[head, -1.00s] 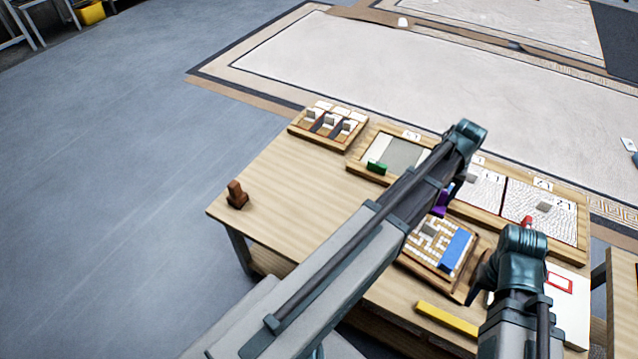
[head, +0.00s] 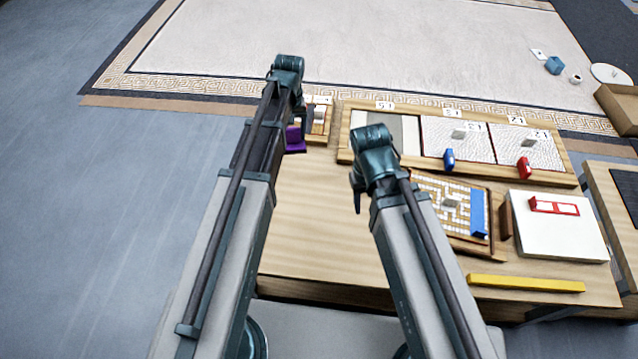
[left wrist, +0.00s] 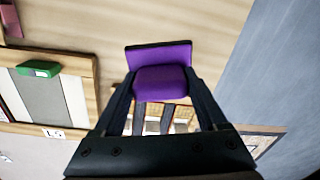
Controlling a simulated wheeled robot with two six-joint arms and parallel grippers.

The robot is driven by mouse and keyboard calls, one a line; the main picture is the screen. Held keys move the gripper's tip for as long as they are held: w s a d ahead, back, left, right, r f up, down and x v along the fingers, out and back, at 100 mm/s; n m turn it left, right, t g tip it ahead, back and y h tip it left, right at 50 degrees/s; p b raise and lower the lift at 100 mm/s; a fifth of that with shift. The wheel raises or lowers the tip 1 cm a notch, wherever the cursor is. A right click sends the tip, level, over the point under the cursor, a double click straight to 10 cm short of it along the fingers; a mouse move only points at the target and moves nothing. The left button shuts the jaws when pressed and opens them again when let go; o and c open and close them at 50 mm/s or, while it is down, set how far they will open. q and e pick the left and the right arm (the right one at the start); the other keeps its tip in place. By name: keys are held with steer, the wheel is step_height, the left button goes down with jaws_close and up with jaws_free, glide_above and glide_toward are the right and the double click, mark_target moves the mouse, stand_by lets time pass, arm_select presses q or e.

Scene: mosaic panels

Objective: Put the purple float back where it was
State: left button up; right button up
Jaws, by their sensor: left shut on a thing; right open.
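The purple float (head: 295,141) is held by my left gripper (head: 298,120) at the far left part of the wooden table. In the left wrist view, the float (left wrist: 162,54) shows its purple handle and flat plate between the fingers. The small tray with compartments (head: 318,138) is right beside it in the head view, and partly behind the fingers in the left wrist view. Whether the float touches the table, I cannot tell. My right gripper (head: 358,192) is open and empty above the middle of the table.
A long panel board (head: 345,140) carries a blue float (head: 449,159) and a red float (head: 524,167). A green float (left wrist: 38,69) lies on it. A mosaic tray (head: 440,185), a white board (head: 545,235) and a yellow bar (head: 525,284) are at the right. The table's left front is bare.

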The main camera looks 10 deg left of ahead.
arm_select(q)
steer(key=s+d+f+m+b, duration=0.1)
steer(key=s+d+m, duration=0.15)
steer(key=d, duration=0.55)
steer(key=s+d+f+m+b, duration=0.1)
steer(key=s+d+f, duration=0.15)
steer(key=d, duration=0.65)
steer(key=shift+h, duration=0.3)
steer(key=f+b, duration=0.6)
steer(key=b, duration=0.1)
steer(key=f+b, duration=0.3)
steer(key=shift+s+a+f+b, duration=0.1)
steer(key=shift+s+a+b, duration=0.15)
steer(key=shift+b, duration=0.1)
arm_select(e)
step_height(320, 180, down, 13)
steer(key=shift+w+a+r, duration=0.1)
steer(key=shift+r, duration=0.2)
arm_select(q)
steer(key=o, duration=0.8)
steer(key=shift+c, duration=0.2)
arm_select(e)
steer(key=shift+f, duration=0.2)
arm_select(q)
steer(key=o, duration=0.4)
steer(key=shift+c, duration=0.2)
arm_select(e)
steer(key=shift+r, duration=0.25)
